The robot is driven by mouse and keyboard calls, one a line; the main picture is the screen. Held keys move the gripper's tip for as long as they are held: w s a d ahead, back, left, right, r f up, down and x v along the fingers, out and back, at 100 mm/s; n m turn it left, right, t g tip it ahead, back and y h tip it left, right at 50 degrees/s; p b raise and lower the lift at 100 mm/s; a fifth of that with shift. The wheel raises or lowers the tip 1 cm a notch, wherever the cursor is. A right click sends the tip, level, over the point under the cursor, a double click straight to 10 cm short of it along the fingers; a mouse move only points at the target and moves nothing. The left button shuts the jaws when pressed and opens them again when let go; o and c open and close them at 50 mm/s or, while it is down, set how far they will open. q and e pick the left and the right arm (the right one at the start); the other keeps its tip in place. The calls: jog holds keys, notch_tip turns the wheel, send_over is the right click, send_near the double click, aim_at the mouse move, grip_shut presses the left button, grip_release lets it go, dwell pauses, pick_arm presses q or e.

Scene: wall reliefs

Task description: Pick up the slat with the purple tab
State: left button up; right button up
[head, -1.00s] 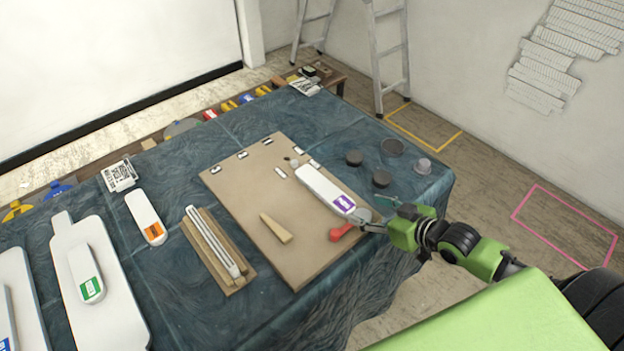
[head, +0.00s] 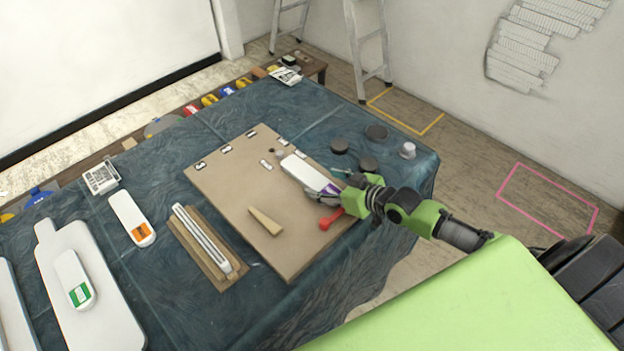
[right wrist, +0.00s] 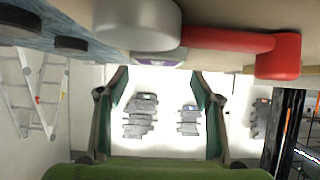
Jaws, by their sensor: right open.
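The slat with the purple tab (head: 300,168) is white and lies on the brown board (head: 228,190), near its right edge. Its purple tab is at the near end, partly hidden by my right gripper (head: 333,183). My right gripper is open, with its fingers at that end; the head view does not show whether they touch it. In the right wrist view a purple patch (right wrist: 145,63) shows beyond the open fingers, behind a grey round piece (right wrist: 137,24) and a red handle (right wrist: 235,42). My left gripper is not in view.
A red-handled tool (head: 330,218) lies just below the gripper, and a wooden wedge (head: 265,221) on the board. Dark discs (head: 368,163) and a pale knob (head: 407,150) stand right of the board. Slats with orange (head: 131,219) and green (head: 74,280) tabs lie left.

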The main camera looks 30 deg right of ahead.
aim_at(314, 179)
jog(key=x, duration=0.5)
jog(key=shift+w+d+r, duration=0.1)
jog(key=c, duration=1.3)
